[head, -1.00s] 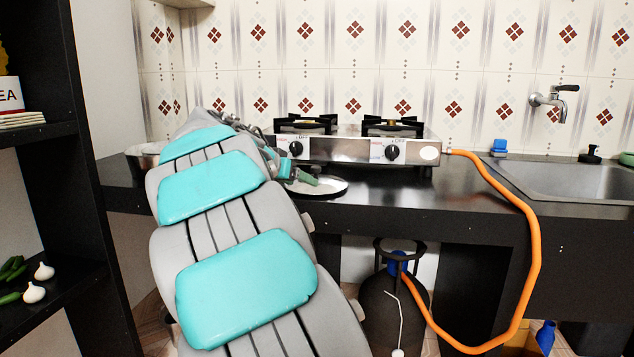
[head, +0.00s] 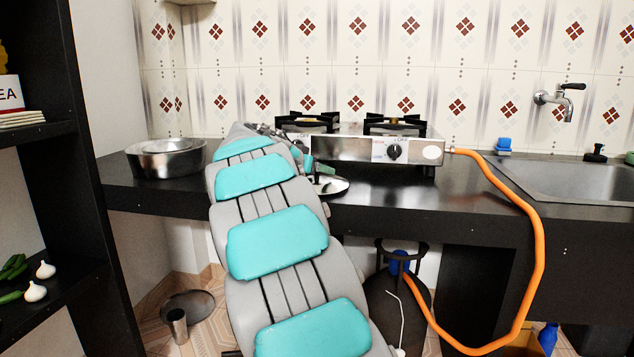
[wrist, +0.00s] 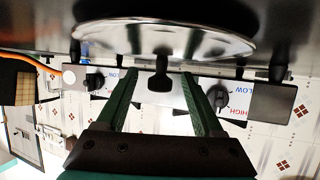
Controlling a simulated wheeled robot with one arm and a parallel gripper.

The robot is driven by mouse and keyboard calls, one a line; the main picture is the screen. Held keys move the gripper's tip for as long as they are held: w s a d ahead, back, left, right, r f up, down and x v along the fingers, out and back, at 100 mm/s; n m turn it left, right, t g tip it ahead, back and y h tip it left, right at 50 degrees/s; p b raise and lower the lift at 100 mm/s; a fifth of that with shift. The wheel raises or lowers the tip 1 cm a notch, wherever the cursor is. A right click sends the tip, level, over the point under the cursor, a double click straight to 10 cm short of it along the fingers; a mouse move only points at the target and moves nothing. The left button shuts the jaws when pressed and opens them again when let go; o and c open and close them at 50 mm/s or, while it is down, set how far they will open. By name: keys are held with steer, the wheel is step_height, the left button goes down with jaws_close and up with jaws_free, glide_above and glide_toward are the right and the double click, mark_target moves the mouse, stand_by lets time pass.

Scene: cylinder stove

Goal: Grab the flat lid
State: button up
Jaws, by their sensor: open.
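The flat lid (head: 334,187) is a round silvery disc on the dark counter in front of the stove, partly hidden by my arm in the head view. In the wrist view, which is upside down, the lid (wrist: 205,40) fills the top, with its dark knob (wrist: 160,84) in the middle. My gripper (wrist: 159,76) is open, with one green finger on each side of the knob. Whether a finger touches the knob I cannot tell. In the head view my gripper (head: 316,170) is small and partly hidden beside the lid.
The two-burner stove (head: 365,149) stands right behind the lid. An orange hose (head: 537,230) runs from it down to the gas cylinder (head: 388,310). A metal pot (head: 165,160) stands at the counter's left. The sink (head: 580,180) is at right; the counter between is clear.

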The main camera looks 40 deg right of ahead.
jaws_close()
stand_by(0.5)
